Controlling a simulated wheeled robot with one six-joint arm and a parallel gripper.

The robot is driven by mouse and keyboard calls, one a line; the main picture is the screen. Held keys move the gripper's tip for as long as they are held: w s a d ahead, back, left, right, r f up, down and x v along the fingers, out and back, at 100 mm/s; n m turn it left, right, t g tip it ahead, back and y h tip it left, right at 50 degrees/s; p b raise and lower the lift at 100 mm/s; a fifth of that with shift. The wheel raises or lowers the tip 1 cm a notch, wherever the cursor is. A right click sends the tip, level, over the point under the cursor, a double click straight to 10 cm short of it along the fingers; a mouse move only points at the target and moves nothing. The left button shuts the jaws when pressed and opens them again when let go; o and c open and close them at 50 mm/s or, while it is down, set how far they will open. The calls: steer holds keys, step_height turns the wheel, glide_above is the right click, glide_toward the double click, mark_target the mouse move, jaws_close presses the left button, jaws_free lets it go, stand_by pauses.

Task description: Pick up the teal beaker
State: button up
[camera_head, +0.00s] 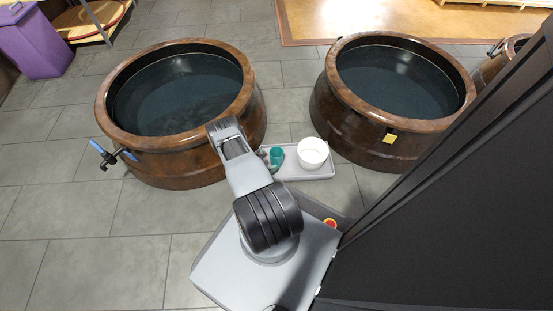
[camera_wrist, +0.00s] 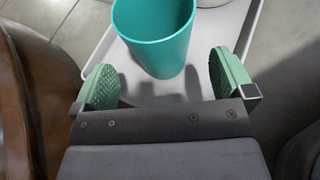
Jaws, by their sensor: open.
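The teal beaker (camera_head: 276,155) stands upright on a light grey tray (camera_head: 305,173) between the two brown jars in the head view. In the wrist view the teal beaker (camera_wrist: 158,52) is large, at the top centre, just beyond the fingertips and roughly centred between them. My gripper (camera_wrist: 166,84) is open, with a green textured pad on each side and nothing held between them. In the head view my arm hides most of the gripper. The tray (camera_wrist: 215,88) shows beneath the beaker in the wrist view.
A white bowl-like container (camera_head: 312,152) stands on the tray right beside the beaker. A water-filled brown jar (camera_head: 185,160) with a tap is to the left, another jar (camera_head: 360,143) to the right. A purple bin (camera_head: 32,42) is far left. Tiled floor lies open at lower left.

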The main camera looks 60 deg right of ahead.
steer(key=shift+b+x, duration=0.8)
steer(key=shift+x, duration=1.35)
steer(key=shift+c, duration=0.4)
steer(key=c, duration=0.9)
